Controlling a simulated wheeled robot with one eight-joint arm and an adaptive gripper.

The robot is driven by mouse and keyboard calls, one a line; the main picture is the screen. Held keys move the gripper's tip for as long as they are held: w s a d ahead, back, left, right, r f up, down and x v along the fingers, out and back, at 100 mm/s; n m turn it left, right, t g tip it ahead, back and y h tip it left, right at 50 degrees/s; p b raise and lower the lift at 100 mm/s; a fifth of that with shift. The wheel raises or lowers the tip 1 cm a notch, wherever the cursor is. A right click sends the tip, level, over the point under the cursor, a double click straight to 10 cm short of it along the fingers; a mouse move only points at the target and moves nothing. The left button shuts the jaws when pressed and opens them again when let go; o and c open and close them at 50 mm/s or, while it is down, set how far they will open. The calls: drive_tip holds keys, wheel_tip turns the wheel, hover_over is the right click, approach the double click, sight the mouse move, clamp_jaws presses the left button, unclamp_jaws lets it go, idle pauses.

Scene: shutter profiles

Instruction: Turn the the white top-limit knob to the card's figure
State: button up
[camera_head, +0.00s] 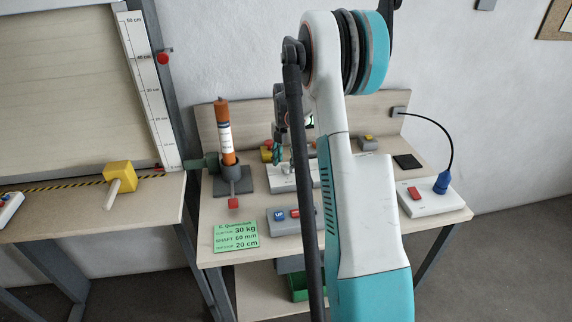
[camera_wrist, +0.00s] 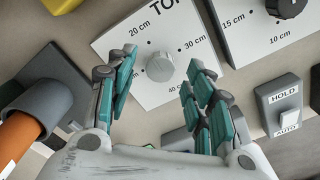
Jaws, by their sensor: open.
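The white knob (camera_wrist: 160,67) sits on a white panel (camera_wrist: 120,46) marked "TO…", with 20 cm, 30 cm and 40 cm around it; its pointer direction is not clear. My gripper (camera_wrist: 158,78) is open, its teal fingers on either side of the knob in the wrist view. I cannot tell whether they reach down around it or touch it. In the head view my gripper (camera_head: 278,152) is over the white panel (camera_head: 283,182), and my arm hides part of it. The green card (camera_head: 236,236) lies at the bench's front left; its bottom line reads 20 cm.
A second panel (camera_wrist: 262,45) with a black knob (camera_wrist: 286,6) lies to the right, above a grey HOLD/AUTO switch (camera_wrist: 285,107). An orange tube in a grey holder (camera_head: 232,172) stands left. A white box (camera_head: 432,199) with a red switch and blue plug is at right.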

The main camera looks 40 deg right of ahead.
sight(286, 167)
wheel_tip(286, 167, up, 10)
drive_tip(key=shift+r, duration=0.15)
idle(0.7)
